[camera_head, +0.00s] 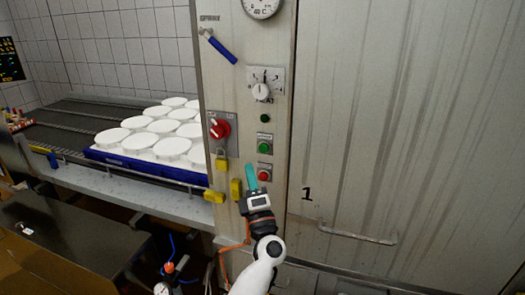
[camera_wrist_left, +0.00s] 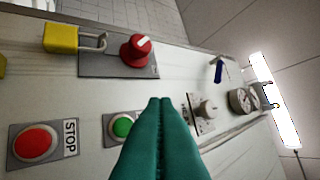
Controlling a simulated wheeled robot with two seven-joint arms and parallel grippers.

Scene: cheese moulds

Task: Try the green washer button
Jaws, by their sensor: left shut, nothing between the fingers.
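The green button (camera_head: 264,147) sits on a small plate on the upright panel, above the red button (camera_head: 264,175). In the left wrist view the green button (camera_wrist_left: 122,127) shows just left of the fingers, which hide part of its plate. My left gripper (camera_head: 251,171) has teal fingers, shut and empty. In the head view its tips are just left of the red button and below the green one. In the left wrist view the shut fingers (camera_wrist_left: 160,102) point along the panel. I cannot tell whether they touch it. My right gripper is not in view.
A red rotary switch (camera_head: 220,129) and yellow padlocks (camera_head: 221,160) are left of the buttons. Above are a dark green lamp (camera_head: 265,118), a HEAT knob (camera_head: 261,91), a blue-handled valve (camera_head: 221,47) and a gauge (camera_head: 261,5). White moulds fill a blue tray (camera_head: 140,166) at left.

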